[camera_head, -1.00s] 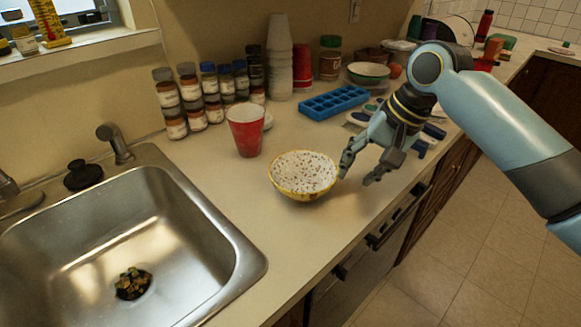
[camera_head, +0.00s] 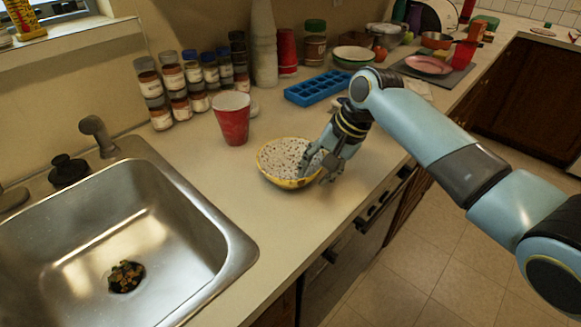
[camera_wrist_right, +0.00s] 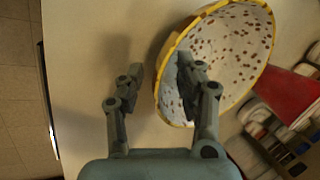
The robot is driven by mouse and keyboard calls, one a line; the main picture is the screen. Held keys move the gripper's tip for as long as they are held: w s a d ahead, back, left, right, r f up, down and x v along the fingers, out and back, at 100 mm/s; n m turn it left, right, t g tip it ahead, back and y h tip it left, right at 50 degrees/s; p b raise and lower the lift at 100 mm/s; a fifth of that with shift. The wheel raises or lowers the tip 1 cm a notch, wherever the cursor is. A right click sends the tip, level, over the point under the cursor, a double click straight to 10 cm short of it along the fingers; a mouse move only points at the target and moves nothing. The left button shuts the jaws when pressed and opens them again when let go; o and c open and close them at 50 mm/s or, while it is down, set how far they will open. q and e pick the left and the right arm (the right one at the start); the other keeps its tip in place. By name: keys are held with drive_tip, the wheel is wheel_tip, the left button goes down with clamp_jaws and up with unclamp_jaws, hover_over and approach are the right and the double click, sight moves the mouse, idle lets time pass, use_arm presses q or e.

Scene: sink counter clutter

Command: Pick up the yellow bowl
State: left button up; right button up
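The yellow bowl (camera_head: 287,162) has a yellow outside and rim and a white, dark-speckled inside. It sits upright on the counter between the sink and my right arm. My right gripper (camera_head: 318,172) is at the bowl's right rim, with one finger over the inside and the other outside. In the right wrist view, the open fingers of the gripper (camera_wrist_right: 155,85) straddle the near rim of the bowl (camera_wrist_right: 232,45), with a gap between the outer finger and the wall. My left gripper is not in view.
A red cup (camera_head: 232,120) stands close behind the bowl. Several spice jars (camera_head: 185,90) and a blue ice tray (camera_head: 318,87) lie farther back. The metal sink (camera_head: 215,215) is at left, and the counter's front edge drops off at right.

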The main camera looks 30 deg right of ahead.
drive_tip(key=shift+f, duration=0.1)
drive_tip(key=shift+c, duration=0.4)
clamp_jaws()
